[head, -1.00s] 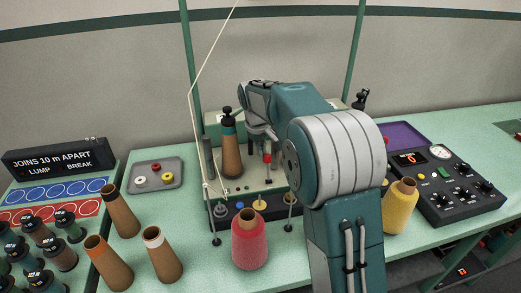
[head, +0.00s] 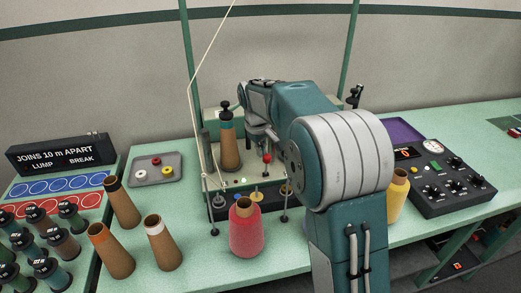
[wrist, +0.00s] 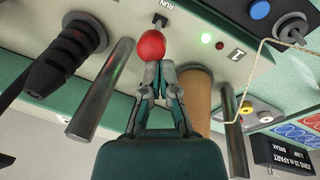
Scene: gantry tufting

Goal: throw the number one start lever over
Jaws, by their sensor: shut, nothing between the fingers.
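The start lever's red ball knob (wrist: 151,45) is right at my gripper's fingertips (wrist: 152,70) in the wrist view. Its short stem runs into a slot in the pale panel. A plate marked 1 (wrist: 237,55) and a lit green lamp (wrist: 207,39) are beside it, with a small red lamp or button between them. In the head view the red knob (head: 267,158) stands on the machine front below my arm. My gripper is shut and empty, its tips close against the knob; I cannot tell whether they touch.
A brown cone (head: 230,150) on the machine stands left of the lever. A red cone (head: 246,230) and a thread guide are in front. A yellow cone (head: 397,195) and a black control box (head: 440,180) are at right. Metal posts (wrist: 101,90) flank my gripper.

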